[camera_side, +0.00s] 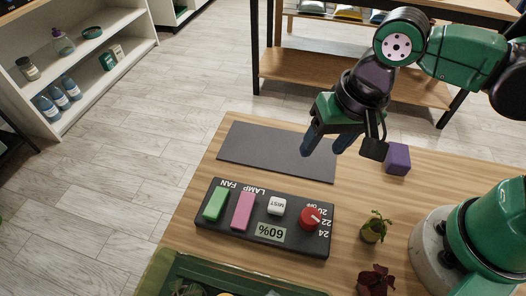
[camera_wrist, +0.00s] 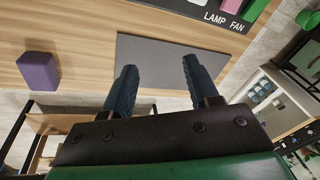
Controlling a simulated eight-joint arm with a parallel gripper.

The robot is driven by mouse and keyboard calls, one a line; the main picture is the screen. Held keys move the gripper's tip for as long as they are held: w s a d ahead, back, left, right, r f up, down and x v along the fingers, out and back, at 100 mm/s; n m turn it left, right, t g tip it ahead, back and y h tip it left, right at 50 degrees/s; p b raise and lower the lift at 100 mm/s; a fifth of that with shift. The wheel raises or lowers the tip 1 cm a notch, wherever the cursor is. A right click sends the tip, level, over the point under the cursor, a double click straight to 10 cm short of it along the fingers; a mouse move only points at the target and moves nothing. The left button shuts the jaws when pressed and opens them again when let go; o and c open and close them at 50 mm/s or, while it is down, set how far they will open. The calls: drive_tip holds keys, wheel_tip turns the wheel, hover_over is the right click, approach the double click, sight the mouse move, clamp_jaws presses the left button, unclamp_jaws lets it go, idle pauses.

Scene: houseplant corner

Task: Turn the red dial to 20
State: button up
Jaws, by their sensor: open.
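The red dial (camera_side: 310,217) sits at the right end of a dark control panel (camera_side: 225,232) on the wooden table. The labels OFF, 20, 22 and 24 run beside the dial, upside down in the side view. The dial's exact setting is too small to read. My gripper (camera_side: 326,143) is open and empty, above the table and behind the panel, apart from the dial. In the wrist view its two blue fingers (camera_wrist: 158,68) are spread over a grey mat (camera_wrist: 165,65). Only the panel's LAMP and FAN end shows there; the dial is out of that view.
The panel also has a green switch (camera_side: 215,204), a pink switch (camera_side: 243,210), a white MIST button (camera_side: 277,205) and a 60% display (camera_side: 270,233). A purple block (camera_side: 397,158) stands right of my gripper. Small plants (camera_side: 374,229) stand right of the panel; a green tray (camera_side: 160,272) is in front.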

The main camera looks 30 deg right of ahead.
drive_tip(key=m+g+h, duration=0.1)
drive_tip(key=m+g, duration=0.1)
hover_over(311, 215)
wheel_tip(311, 215, down, 2)
drive_tip(key=shift+w+f, duration=0.1)
drive_tip(key=shift+f, duration=2.8)
clamp_jaws()
